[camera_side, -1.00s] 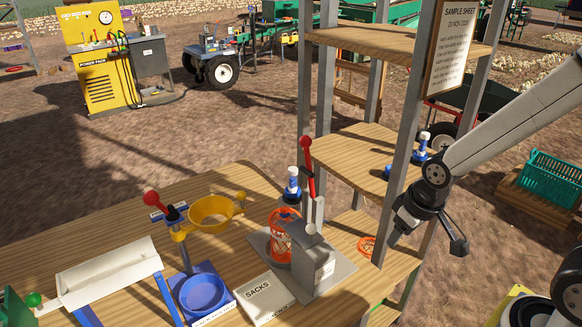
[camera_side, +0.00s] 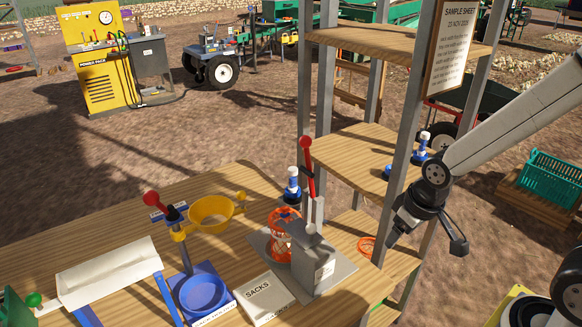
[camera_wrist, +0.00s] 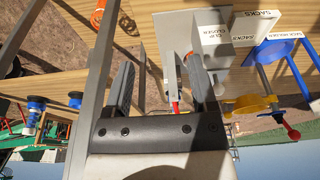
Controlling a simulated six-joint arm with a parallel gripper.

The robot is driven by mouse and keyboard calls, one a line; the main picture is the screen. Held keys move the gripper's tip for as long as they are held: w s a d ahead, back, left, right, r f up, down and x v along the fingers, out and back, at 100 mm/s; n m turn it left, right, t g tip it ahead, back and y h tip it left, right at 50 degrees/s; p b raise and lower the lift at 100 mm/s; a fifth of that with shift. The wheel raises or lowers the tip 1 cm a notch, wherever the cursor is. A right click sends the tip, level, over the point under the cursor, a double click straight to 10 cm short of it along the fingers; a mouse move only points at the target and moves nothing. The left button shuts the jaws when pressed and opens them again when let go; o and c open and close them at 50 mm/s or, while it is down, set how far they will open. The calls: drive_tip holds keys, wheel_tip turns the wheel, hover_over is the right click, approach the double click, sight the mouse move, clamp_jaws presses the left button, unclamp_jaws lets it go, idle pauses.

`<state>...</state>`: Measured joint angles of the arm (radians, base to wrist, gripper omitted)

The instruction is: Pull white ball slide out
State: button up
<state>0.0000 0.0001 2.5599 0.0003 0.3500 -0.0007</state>
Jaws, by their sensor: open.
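A small pale ball knob (camera_side: 311,228) sits on top of the grey clip closer (camera_side: 313,265) in the side view. I take it for the white ball of the slide. The closer has a tall red-topped lever (camera_side: 307,160) and stands beside an orange net (camera_side: 283,222). My gripper (camera_side: 398,232) is to the right of the closer, apart from it, by the shelf post. In the wrist view my gripper (camera_wrist: 160,62) is open with nothing held. The closer (camera_wrist: 211,42) shows beyond its right finger; I cannot make out the white ball there.
A grey shelf post (camera_side: 402,130) stands close to my gripper, with wooden shelves (camera_side: 350,150). A white sacks box (camera_side: 263,300), blue tray (camera_side: 200,293), yellow ring (camera_side: 211,212) and white trough (camera_side: 108,272) occupy the bench. The bench's back left is clear.

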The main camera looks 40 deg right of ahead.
sight(314, 225)
drive_tip(key=w+a+r+n+y, duration=0.2)
drive_tip(key=w+a+n+y, duration=0.2)
drive_tip(key=w, duration=1)
drive_tip(key=a+n, duration=0.2)
drive_tip(key=a, duration=0.1)
drive_tip(key=shift+a+f, duration=0.15)
drive_tip(key=shift+x, duration=3.75)
drive_tip(key=shift+a, duration=0.1)
clamp_jaws()
